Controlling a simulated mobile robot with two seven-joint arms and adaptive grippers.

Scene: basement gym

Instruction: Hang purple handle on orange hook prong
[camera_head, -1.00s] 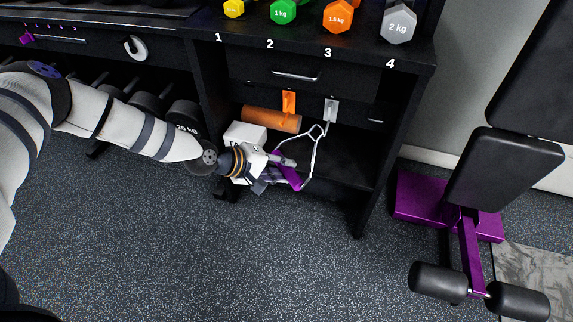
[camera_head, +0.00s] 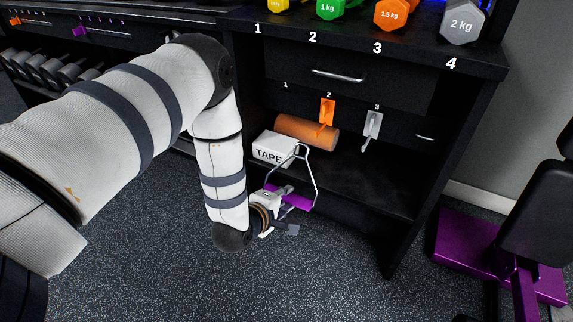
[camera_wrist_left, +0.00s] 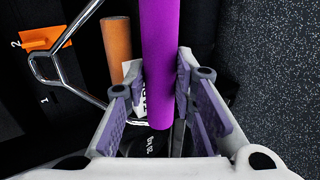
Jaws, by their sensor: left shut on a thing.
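The purple handle (camera_head: 292,198) has a bent metal loop (camera_head: 315,172) that rises above it. My left gripper (camera_head: 287,197) is shut on the purple handle in front of the cabinet's open shelf. In the left wrist view the purple handle (camera_wrist_left: 160,65) runs between the two finger pads of my left gripper (camera_wrist_left: 160,108). The orange hook (camera_head: 327,111) is fixed below the drawer under the number 2. It also shows in the left wrist view (camera_wrist_left: 42,39), where the metal loop (camera_wrist_left: 75,30) passes close to it; I cannot tell if they touch. My right gripper is not in view.
A white TAPE box (camera_head: 272,149) and an orange roller (camera_head: 300,129) lie on the shelf near the hook. A grey hook (camera_head: 372,126) hangs to the right. Dumbbells line the cabinet top, and a purple-based bench (camera_head: 465,245) stands at right. Open floor lies in front.

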